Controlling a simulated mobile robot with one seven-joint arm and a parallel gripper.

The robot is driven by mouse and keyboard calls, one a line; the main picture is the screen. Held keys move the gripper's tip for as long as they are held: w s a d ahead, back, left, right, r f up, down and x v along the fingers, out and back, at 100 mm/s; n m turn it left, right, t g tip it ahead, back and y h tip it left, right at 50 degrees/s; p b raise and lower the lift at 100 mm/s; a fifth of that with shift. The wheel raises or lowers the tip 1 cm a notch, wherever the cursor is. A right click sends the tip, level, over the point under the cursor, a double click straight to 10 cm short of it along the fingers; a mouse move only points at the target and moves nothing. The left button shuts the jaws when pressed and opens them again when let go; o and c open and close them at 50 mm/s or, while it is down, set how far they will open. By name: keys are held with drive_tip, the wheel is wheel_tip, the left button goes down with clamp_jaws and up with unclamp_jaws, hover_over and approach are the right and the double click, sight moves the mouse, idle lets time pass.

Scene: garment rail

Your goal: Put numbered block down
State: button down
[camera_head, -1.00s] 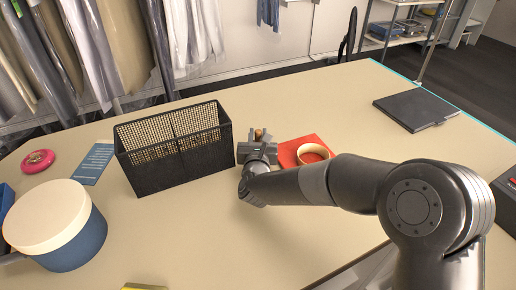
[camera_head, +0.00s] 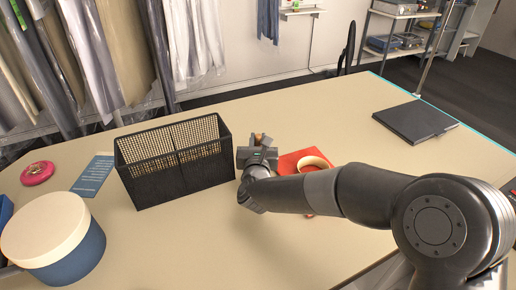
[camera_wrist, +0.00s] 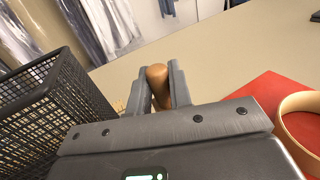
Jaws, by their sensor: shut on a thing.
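My gripper (camera_head: 257,145) is shut on a brown, rounded wooden-looking piece (camera_wrist: 158,86). The piece stands between the two fingers in the wrist view, and its top also shows in the head view (camera_head: 258,137). No number is visible on it, so I cannot tell whether it is the numbered block. Its lower end is hidden by my gripper, and I cannot tell whether it touches the table. My gripper is just right of the black mesh basket (camera_head: 180,178) and left of the red mat (camera_head: 288,163).
A tan ring (camera_head: 318,160) lies on the red mat. A dark flat folder (camera_head: 415,120) is at the back right. A round blue box with a cream lid (camera_head: 75,255), a blue card (camera_head: 93,176) and a pink disc (camera_head: 38,173) are at left. The table's back middle is clear.

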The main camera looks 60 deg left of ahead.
drive_tip(key=w+d+r, duration=0.8)
drive_tip(key=d, duration=0.1)
drive_tip(key=w+d+f+m+t+h, duration=0.1)
drive_tip(key=w+d, duration=0.3)
drive_tip(key=w, duration=0.5)
drive_tip(key=w+d+f+m+t+h, duration=0.15)
drive_tip(key=w+d, duration=0.25)
drive_tip(key=w, duration=0.6)
drive_tip(key=w+d+r+m+t+h, duration=0.2)
drive_tip(key=w+d+r+t, duration=0.1)
drive_tip(key=w+d, duration=1.25)
drive_tip(key=a+f, duration=0.3)
drive_tip(key=s+a+f, duration=0.1)
drive_tip(key=a+f, duration=0.7)
drive_tip(key=shift+s+a+f, duration=0.2)
drive_tip(key=shift+a, duration=0.05)
drive_tip(key=c, duration=1.3)
unclamp_jaws()
drive_tip(key=shift+f, duration=0.1)
